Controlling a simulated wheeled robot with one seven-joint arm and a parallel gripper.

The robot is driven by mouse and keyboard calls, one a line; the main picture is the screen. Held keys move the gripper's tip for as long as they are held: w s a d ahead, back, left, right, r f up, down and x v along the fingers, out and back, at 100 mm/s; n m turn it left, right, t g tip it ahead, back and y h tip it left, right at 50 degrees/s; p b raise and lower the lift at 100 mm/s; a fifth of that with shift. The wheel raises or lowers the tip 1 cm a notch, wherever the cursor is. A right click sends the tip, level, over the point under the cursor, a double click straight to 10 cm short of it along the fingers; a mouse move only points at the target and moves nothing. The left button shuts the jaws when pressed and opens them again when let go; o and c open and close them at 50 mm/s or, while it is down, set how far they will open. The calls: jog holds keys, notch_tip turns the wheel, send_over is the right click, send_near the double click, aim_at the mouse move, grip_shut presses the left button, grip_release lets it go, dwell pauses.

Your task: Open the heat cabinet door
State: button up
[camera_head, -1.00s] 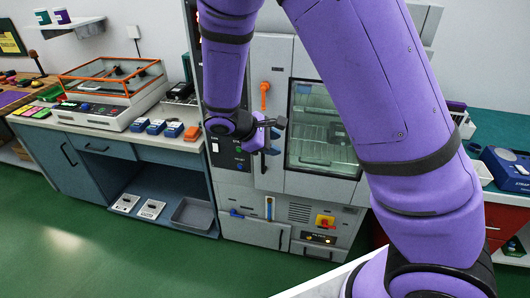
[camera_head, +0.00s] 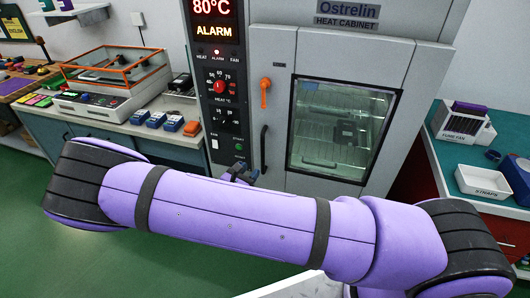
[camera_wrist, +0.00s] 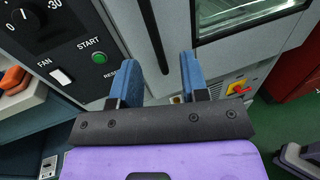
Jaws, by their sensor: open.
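The grey heat cabinet (camera_head: 340,18) stands ahead, its windowed door (camera_head: 392,70) shut. An upright black bar handle (camera_head: 264,148) is at the door's left edge, and an orange lever (camera_head: 265,93) sits above it. My gripper (camera_head: 240,172) is low beside the handle, partly hidden behind my arm. In the wrist view my gripper (camera_wrist: 159,65) is open, with two blue fingers and nothing held. The handle (camera_wrist: 155,35) shows there between the fingertips, its lower end near them. I cannot tell its depth from them or any contact.
The control panel (camera_head: 221,55) left of the door reads 80°C ALARM, with a green START button (camera_wrist: 93,58). A counter with blue boxes (camera_head: 155,119) stands left. A red cabinet with a white STRAPS tray (camera_head: 485,183) stands right. Green floor (camera_head: 40,225) is clear at left.

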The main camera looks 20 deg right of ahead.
aim_at(262, 156)
jog(key=shift+n+t, duration=0.6)
jog(key=shift+n, duration=0.1)
jog(key=x, duration=0.3)
jog(key=f+x, duration=0.1)
jog(key=x, duration=0.7)
jog(key=shift+w+a+f, duration=0.25)
jog(key=shift+w+a, duration=0.05)
jog(key=shift+w, duration=0.05)
grip_shut()
